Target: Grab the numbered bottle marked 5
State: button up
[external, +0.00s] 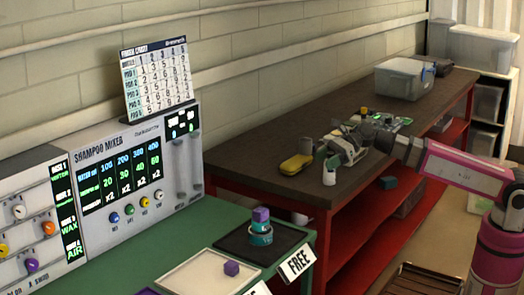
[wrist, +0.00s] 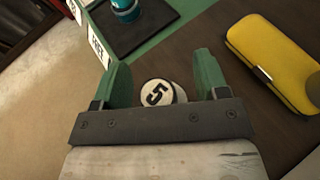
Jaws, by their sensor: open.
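The bottle marked 5 (wrist: 158,94) shows in the wrist view as a pale round cap with a black 5, on the dark brown bench. My gripper (wrist: 161,75) is open, with one green finger on each side of the bottle in the picture. The gripper's dark crossbar hides the lower part of the bottle. I cannot tell whether the fingers touch it. In the external view my gripper (external: 338,150) is over the bench near a small white bottle (external: 329,176) at the bench's front edge.
A yellow case (external: 296,164) lies on the bench beside the gripper; it also shows in the wrist view (wrist: 275,62). A clear storage box (external: 404,78) stands farther back. The green counter (external: 190,228) holds a black tray (external: 284,236) with a teal object and purple cube.

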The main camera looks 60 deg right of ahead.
jog(key=c, duration=1)
jog(key=shift+c, duration=0.2)
